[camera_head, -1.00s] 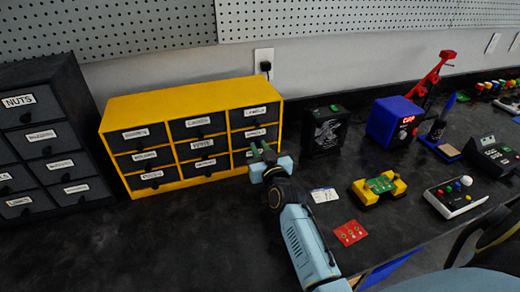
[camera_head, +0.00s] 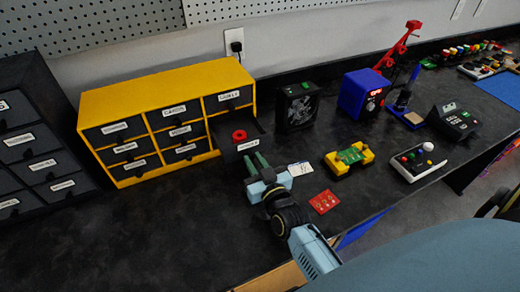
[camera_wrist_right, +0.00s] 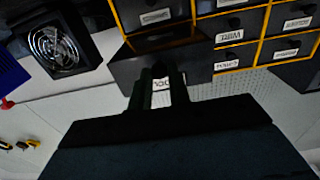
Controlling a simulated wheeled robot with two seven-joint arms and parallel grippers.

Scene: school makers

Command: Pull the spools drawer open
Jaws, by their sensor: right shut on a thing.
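The yellow drawer cabinet (camera_head: 160,85) stands at the back left of the bench. In its right column, a dark drawer (camera_head: 222,142) below the top one is pulled out toward me. A red spool (camera_head: 239,135) shows inside it. Its front label is partly covered by fingers in the right wrist view (camera_wrist_right: 161,84), where only a few letters show. My right gripper (camera_head: 257,160) is at the drawer's front, and in the wrist view its fingers (camera_wrist_right: 160,88) are shut on the handle, which they mostly hide. My left gripper is not in view.
A black drawer cabinet (camera_head: 38,140) stands at the left. A black fan box (camera_head: 298,106) is right of the open drawer. A white card (camera_head: 299,169), red board (camera_head: 324,201) and yellow holder (camera_head: 349,158) lie right of my gripper. The bench front left is clear.

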